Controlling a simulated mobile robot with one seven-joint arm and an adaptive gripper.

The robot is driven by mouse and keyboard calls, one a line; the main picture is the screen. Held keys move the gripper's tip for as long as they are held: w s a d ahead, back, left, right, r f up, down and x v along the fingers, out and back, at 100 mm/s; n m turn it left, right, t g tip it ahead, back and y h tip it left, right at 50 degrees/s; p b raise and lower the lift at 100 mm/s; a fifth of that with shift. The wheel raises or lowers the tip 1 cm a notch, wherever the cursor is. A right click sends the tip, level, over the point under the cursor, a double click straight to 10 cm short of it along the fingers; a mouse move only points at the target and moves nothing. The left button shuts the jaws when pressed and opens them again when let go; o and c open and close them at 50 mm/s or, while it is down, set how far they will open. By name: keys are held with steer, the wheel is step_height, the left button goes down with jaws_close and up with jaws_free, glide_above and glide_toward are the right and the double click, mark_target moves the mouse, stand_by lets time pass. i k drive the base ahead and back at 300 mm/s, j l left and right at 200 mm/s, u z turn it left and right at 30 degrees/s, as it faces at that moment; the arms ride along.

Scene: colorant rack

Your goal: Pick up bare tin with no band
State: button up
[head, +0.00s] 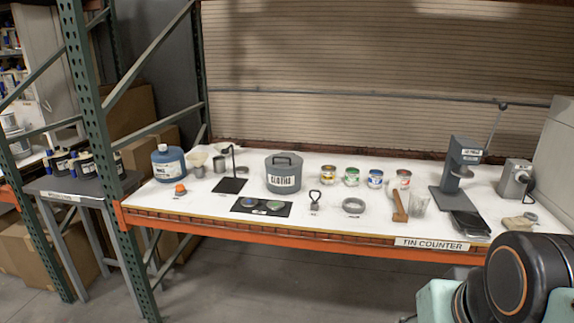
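A small plain grey metal tin or cup (219,164) with no coloured band that I can make out stands at the left of the white counter (300,222), close to a black stand. Several tins with coloured bands stand in a row right of centre: a red one (328,174), a green one (351,177), a blue one (375,178) and another reddish one (403,179). A low grey ring or open dish (353,205) lies in front of them. My gripper is not in view; only part of my arm shows at the bottom right.
A lidded grey pot (283,174), blue jug (168,163), black stand (231,183) and black mat (261,206) occupy the left and centre. A wooden-handled tool (399,206), clear cup (418,201) and press (459,180) stand at right. A green upright (90,130) bounds the left.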

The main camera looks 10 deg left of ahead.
mark_target(220, 166)
steer(key=i+j, duration=0.95)
steer(key=j, duration=0.3)
steer(key=i+j, duration=1)
steer(key=j, duration=0.25)
steer(key=i+j, duration=0.45)
steer(key=j, duration=0.15)
steer(key=k+j, duration=0.1)
steer(key=j, duration=0.15)
steer(key=j+u, duration=0.1)
steer(key=j, duration=0.15)
steer(key=l, duration=0.3)
steer(key=i+u, duration=0.05)
